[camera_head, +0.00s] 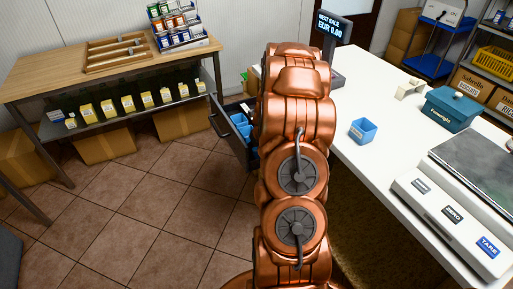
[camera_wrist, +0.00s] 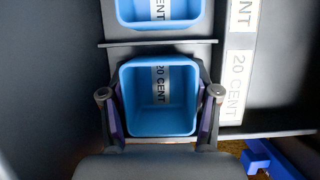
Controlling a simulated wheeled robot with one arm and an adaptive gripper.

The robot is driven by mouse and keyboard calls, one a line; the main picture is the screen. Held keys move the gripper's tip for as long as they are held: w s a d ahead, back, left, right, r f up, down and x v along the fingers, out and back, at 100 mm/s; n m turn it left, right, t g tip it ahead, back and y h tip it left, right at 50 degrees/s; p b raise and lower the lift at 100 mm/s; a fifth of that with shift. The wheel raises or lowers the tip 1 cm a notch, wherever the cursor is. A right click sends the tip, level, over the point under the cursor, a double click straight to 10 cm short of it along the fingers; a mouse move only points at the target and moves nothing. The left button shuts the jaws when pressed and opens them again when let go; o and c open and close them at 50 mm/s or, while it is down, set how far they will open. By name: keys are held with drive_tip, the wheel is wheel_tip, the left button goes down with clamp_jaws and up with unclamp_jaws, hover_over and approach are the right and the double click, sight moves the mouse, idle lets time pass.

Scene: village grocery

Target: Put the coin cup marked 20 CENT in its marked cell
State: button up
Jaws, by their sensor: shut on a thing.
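The blue coin cup (camera_wrist: 160,122) is in the middle of the wrist view, with a white label strip reading 20 CENT. My gripper (camera_wrist: 160,95) is shut on it, one finger at its left side and one at its right. The cup is upright over or in a cell of the grey drawer (camera_wrist: 264,117), beside a white 20 CENT cell mark (camera_wrist: 236,86). I cannot tell whether it touches the cell floor. In the head view my arm hides the gripper and the held cup.
Another blue cup (camera_wrist: 188,9) sits in the neighbouring cell beyond a divider. In the head view the open drawer (camera_head: 229,133) shows blue cups. A separate blue cup (camera_head: 362,130) stands on the white counter (camera_head: 375,180), near a teal box (camera_head: 452,108) and scale (camera_head: 478,165).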

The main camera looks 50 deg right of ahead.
drive_tip(key=o, duration=0.7)
drive_tip(key=shift+f, duration=0.1)
drive_tip(key=shift+o, duration=0.2)
drive_tip(key=shift+b+v, duration=0.8)
drive_tip(key=shift+v, duration=5.3)
drive_tip(key=s+a+r+n+g+y, duration=0.1)
drive_tip(key=s+a+r+n, duration=0.1)
drive_tip(key=a+n, duration=0.6)
drive_tip(key=s+a+r+n+g+y, duration=0.1)
drive_tip(key=s+a+r+n, duration=0.3)
drive_tip(key=a, duration=0.6)
drive_tip(key=a+r+n+y, duration=0.1)
drive_tip(key=a+n, duration=0.7)
drive_tip(key=s+a+r+n+g, duration=0.1)
drive_tip(key=s+a+n, duration=0.4)
drive_tip(key=s+n, duration=0.5)
drive_tip(key=s+a+r+n+g+h, duration=0.1)
drive_tip(key=s+a+n+g, duration=0.2)
drive_tip(key=s+n, duration=0.6)
drive_tip(key=shift+s+a+r+n+h, duration=0.2)
drive_tip(key=shift+s+a+n+h, duration=0.15)
drive_tip(key=shift+a, duration=0.6)
